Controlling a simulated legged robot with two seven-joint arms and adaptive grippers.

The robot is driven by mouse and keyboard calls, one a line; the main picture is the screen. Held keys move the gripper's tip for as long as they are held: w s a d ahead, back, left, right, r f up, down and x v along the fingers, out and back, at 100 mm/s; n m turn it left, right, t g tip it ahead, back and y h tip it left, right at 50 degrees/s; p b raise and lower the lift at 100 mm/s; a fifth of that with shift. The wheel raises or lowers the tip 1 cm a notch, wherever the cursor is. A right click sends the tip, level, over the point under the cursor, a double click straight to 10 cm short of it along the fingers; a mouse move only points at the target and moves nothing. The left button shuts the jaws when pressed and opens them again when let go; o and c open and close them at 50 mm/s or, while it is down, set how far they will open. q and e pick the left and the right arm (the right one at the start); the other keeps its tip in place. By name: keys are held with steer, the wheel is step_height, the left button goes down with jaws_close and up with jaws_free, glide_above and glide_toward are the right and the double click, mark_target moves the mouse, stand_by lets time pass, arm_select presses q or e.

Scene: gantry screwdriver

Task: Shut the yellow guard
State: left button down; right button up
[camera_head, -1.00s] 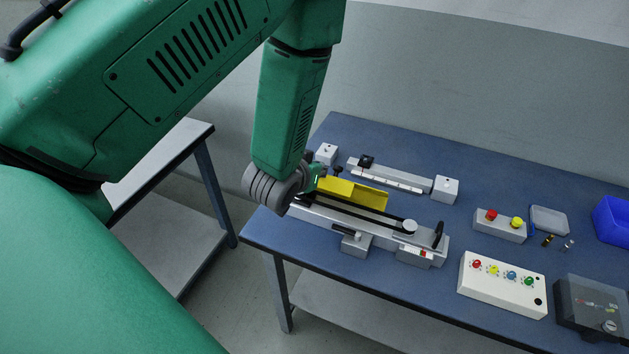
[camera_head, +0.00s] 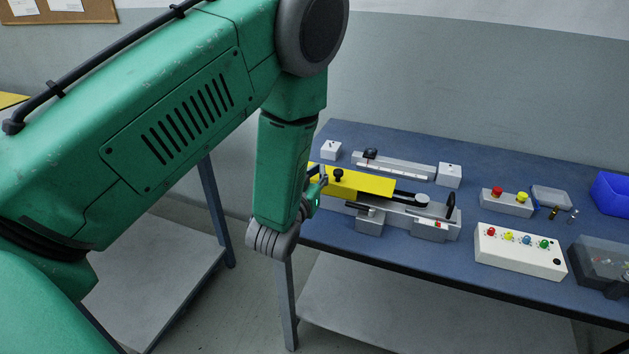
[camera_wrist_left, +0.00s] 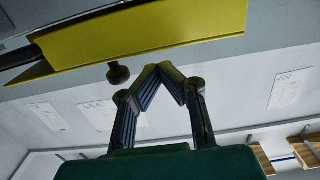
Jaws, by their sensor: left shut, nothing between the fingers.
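The yellow guard (camera_head: 372,184) lies over the left part of the grey rail fixture (camera_head: 434,219) on the blue table. Its top looks about level; I cannot tell whether it is fully seated. A black knob (camera_head: 338,175) stands on it. My left gripper (camera_head: 321,180) is at the guard's left end, on its near side, partly hidden by my wrist. In the left wrist view the guard (camera_wrist_left: 150,38) spans the top, with the knob (camera_wrist_left: 118,73) below it. My fingers (camera_wrist_left: 163,70) are shut and empty, close to the guard; contact cannot be told.
Behind the guard stands a grey rail (camera_head: 400,168) between two white blocks. To the right are a button box (camera_head: 505,203), a white panel with coloured knobs (camera_head: 519,255) and a blue bin (camera_head: 612,195).

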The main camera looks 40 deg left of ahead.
arm_select(q)
steer(key=shift+s+d+f, duration=0.1)
steer(key=shift+s+f, duration=0.2)
steer(key=shift+f, duration=0.45)
steer(key=shift+s+f, duration=0.25)
arm_select(e)
steer(key=shift+s+f, duration=0.35)
steer(key=shift+f, duration=0.05)
